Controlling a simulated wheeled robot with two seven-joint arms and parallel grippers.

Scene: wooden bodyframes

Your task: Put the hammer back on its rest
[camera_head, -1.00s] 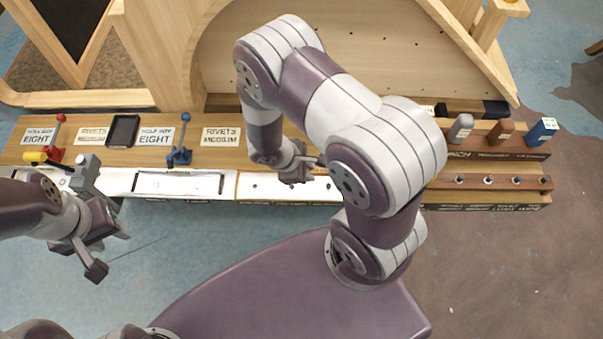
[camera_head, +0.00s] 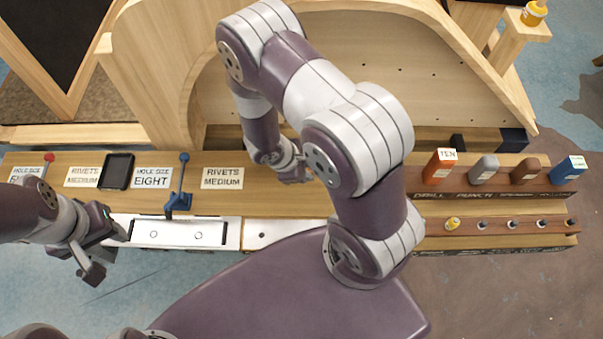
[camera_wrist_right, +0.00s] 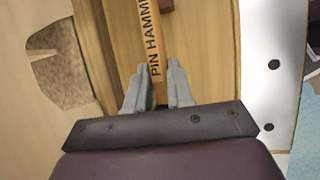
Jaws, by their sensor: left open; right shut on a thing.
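The hammer's handle (camera_wrist_right: 152,42), a pale orange-brown strip lettered "PIN HAMM…", runs up between the fingers of my right gripper (camera_wrist_right: 160,88) in the right wrist view. The gripper is shut on it. A dark piece shows at the handle's far end, at the top edge. In the head view my right gripper (camera_head: 295,172) is over the wooden bench, partly behind my own arm, and I cannot make out the hammer there. I cannot identify its rest in either view. My left gripper (camera_head: 106,254) is open and empty at the bench's front left edge.
The bench (camera_head: 225,200) carries label cards, a dark phone-like device (camera_head: 117,171) and a blue-handled lever (camera_head: 181,185). A rack (camera_head: 500,189) with several coloured blocks stands at right. A large wooden frame (camera_head: 150,70) rises behind. Open floor lies in front.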

